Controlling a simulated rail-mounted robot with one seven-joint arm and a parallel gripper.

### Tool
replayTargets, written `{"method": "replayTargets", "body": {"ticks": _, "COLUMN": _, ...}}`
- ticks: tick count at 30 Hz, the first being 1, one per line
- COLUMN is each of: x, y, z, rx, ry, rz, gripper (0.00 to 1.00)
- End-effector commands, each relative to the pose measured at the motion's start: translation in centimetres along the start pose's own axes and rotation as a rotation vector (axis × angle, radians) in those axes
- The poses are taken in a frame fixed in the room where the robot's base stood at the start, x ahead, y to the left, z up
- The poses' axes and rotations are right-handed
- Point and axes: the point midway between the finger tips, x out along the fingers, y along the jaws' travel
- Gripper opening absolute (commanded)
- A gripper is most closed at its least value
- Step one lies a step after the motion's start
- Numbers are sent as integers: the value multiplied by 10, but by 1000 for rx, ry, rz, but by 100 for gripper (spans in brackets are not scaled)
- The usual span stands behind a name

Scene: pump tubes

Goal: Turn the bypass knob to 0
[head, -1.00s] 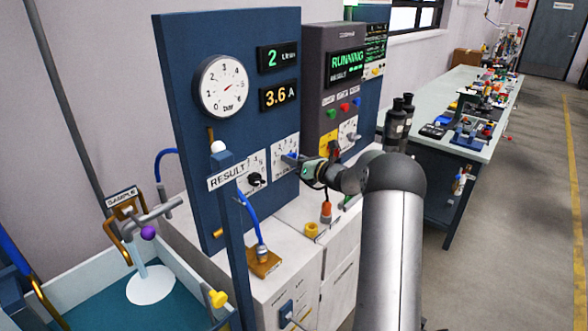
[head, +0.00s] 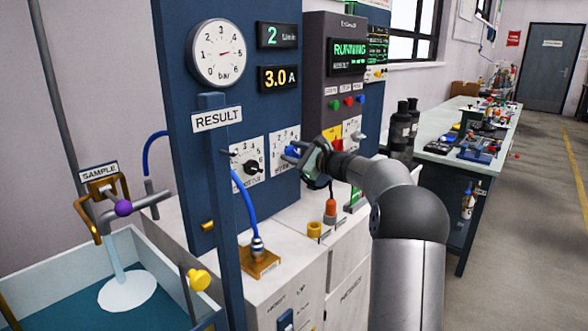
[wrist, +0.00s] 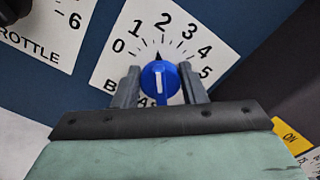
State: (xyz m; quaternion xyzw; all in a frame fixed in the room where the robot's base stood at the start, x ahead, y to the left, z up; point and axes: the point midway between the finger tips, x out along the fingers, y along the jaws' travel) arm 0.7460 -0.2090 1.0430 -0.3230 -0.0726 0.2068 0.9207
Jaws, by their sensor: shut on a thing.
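The blue bypass knob (wrist: 160,82) sits on a white dial plate (wrist: 112,72) numbered 0 to 5. My gripper (wrist: 160,90) is shut on the knob, with one grey finger on its left and one on its right. The knob's black pointer (wrist: 158,57) points up in the wrist view, close to 2 and slightly toward the 1 side. In the head view my gripper (head: 293,152) is at the bypass dial on the blue panel (head: 215,185), and the knob shows only partly as a bit of blue.
The black throttle knob (head: 251,167) is just left of the bypass dial. A round pressure gauge (head: 217,53) and displays reading 2 L/min and 3.0 A (head: 279,78) are above. A dark control box (head: 316,75) reading RUNNING stands at the right.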

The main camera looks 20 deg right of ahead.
Motion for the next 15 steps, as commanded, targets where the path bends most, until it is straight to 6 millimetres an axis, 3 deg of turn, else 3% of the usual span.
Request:
{"method": "replayTargets", "body": {"ticks": 1, "x": 0, "y": 5, "z": -7, "rx": -45, "ry": 1, "rz": -1, "gripper": 15}}
{"method": "replayTargets", "body": {"ticks": 15, "x": 0, "y": 6, "z": -7, "rx": -489, "ry": 2, "rz": 0, "gripper": 15}}
